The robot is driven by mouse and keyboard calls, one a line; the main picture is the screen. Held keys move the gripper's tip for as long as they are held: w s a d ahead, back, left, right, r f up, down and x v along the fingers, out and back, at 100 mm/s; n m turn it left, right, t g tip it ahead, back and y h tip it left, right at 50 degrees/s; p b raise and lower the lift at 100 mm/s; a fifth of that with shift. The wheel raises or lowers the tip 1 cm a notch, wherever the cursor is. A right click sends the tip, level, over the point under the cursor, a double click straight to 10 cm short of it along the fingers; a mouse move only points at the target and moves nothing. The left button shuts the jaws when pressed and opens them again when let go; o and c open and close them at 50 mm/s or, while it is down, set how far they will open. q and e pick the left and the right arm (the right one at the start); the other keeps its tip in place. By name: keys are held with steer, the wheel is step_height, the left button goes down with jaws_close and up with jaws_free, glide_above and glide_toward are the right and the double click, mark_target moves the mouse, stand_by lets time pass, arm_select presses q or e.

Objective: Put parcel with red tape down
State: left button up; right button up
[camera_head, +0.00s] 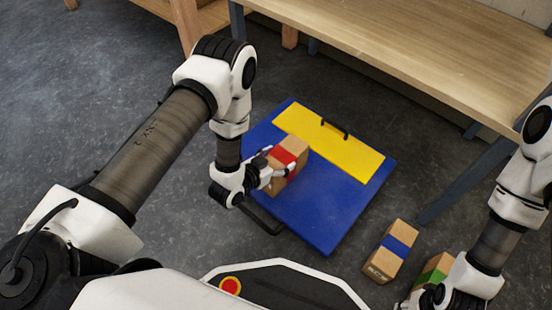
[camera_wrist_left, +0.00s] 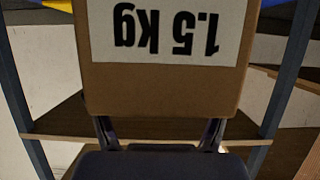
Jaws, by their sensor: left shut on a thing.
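The parcel with red tape (camera_head: 287,164) is a brown box with a red band. My left gripper (camera_head: 269,172) is shut on it, over the blue board with the yellow panel (camera_head: 320,215). I cannot tell whether the parcel touches the board. In the left wrist view the held parcel (camera_wrist_left: 165,85) fills the upper middle, with an upside-down "1.5 kg" label, between the finger tips (camera_wrist_left: 160,135). My right gripper (camera_head: 428,297) is at the bottom right by a parcel with green tape (camera_head: 437,268); its jaws are not clear.
A parcel with blue tape (camera_head: 392,250) stands on the floor right of the board. The yellow panel (camera_head: 330,140) has a black handle. A wooden bench (camera_head: 420,50) runs along the top right. The blue board's front part is bare.

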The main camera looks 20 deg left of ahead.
arm_select(q)
steer(key=shift+w+r, duration=0.1)
steer(key=o, duration=1.4)
steer(key=shift+f, duration=0.2)
steer(key=o, duration=0.4)
steer(key=shift+c, duration=0.2)
steer(key=shift+r, duration=0.15)
steer(key=shift+s+a+r+p, duration=0.1)
steer(key=shift+s+r+p, duration=0.1)
steer(key=shift+s+p, duration=0.2)
steer(key=s+a+r+n+g+y+p, duration=0.1)
steer(key=s+g, duration=0.5)
steer(key=s, duration=0.7)
steer(key=s+a+n+g+y+p, duration=0.3)
steer(key=s+a+g, duration=0.3)
steer(key=s, duration=0.8)
steer(key=shift+r+g+y+p, duration=0.3)
steer(key=shift+r+p, duration=0.1)
steer(key=shift+p, duration=0.15)
